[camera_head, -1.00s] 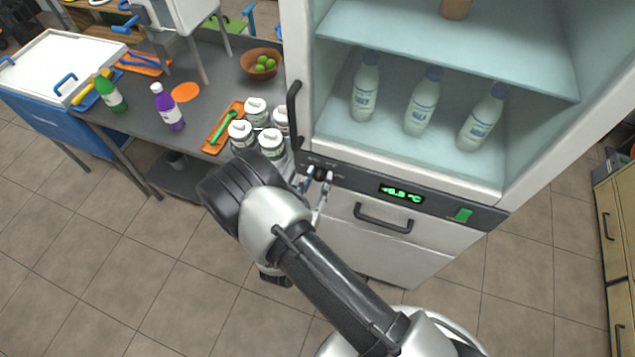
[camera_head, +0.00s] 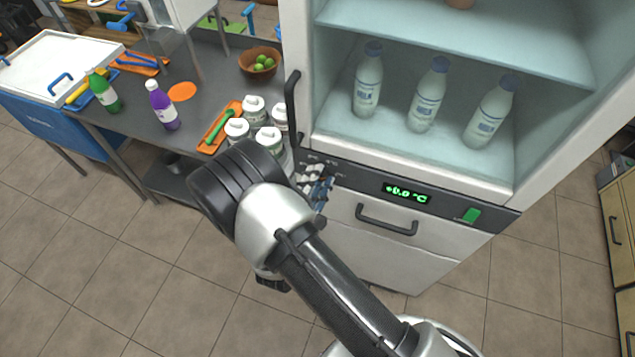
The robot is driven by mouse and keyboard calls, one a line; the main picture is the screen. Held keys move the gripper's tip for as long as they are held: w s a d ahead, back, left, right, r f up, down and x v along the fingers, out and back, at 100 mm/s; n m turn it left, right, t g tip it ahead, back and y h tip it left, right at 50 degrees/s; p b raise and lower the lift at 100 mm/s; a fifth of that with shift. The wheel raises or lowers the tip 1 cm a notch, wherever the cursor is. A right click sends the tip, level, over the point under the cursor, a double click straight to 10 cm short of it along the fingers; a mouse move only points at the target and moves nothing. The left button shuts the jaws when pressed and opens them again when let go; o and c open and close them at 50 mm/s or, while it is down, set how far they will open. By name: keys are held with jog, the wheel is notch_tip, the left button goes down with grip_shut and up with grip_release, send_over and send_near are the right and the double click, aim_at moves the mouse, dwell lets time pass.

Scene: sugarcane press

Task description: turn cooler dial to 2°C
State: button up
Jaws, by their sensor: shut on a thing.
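The cooler (camera_head: 385,240) stands in the middle right, with a dark control panel below its display compartment. A green readout (camera_head: 407,194) on the panel appears to show about +0.0 °C; the digits are small. My gripper (camera_head: 318,182) is at the left part of the panel and is shut on the dial there. The dial itself is mostly hidden by the fingers. My arm reaches up from the bottom right to the panel.
Several bottles stand inside the cooler, including one at left (camera_head: 367,85). A black door handle (camera_head: 292,110) stands beside the panel's left end. A grey table (camera_head: 205,75) holds several white jars (camera_head: 253,108), a purple bottle (camera_head: 163,106) and a green bottle (camera_head: 104,92). A green switch (camera_head: 471,215) is at the panel's right.

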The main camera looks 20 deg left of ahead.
jog(key=shift+m+b, duration=2.05)
jog(key=shift+m, duration=1.55)
jog(key=o, duration=1.1)
jog(key=s, duration=0.8)
jog(key=s+a, duration=0.1)
jog(key=s, duration=0.3)
